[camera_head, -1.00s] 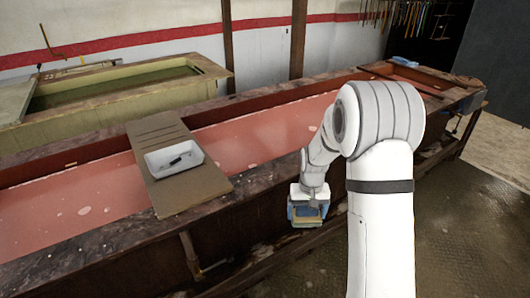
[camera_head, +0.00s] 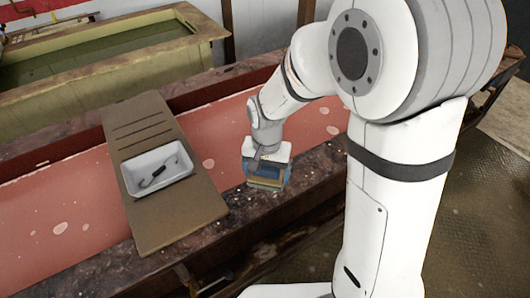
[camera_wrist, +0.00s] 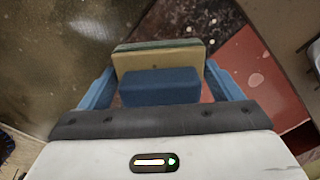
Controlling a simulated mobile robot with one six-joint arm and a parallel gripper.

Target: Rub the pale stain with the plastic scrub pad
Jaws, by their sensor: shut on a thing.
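My gripper (camera_head: 267,168) is shut on the plastic scrub pad (camera_head: 265,184), above the dark near rim of the bench. In the wrist view the pad (camera_wrist: 158,60) is a beige block with a green layer, between the blue fingers of my gripper (camera_wrist: 160,85). Several pale spots lie on the pink-red bed of the trough. One pale spot (camera_head: 208,163) is left of my gripper, another (camera_head: 332,130) is to its right, and a larger one (camera_head: 60,228) is at the far left. I cannot tell which is the task's stain. The pad appears apart from them.
A brown board (camera_head: 183,215) lies across the trough, left of my gripper. A white tray (camera_head: 130,178) with a dark item stands on it. A yellowish basin (camera_head: 150,50) stands behind. The pink trough bed (camera_head: 225,125) right of the board is clear.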

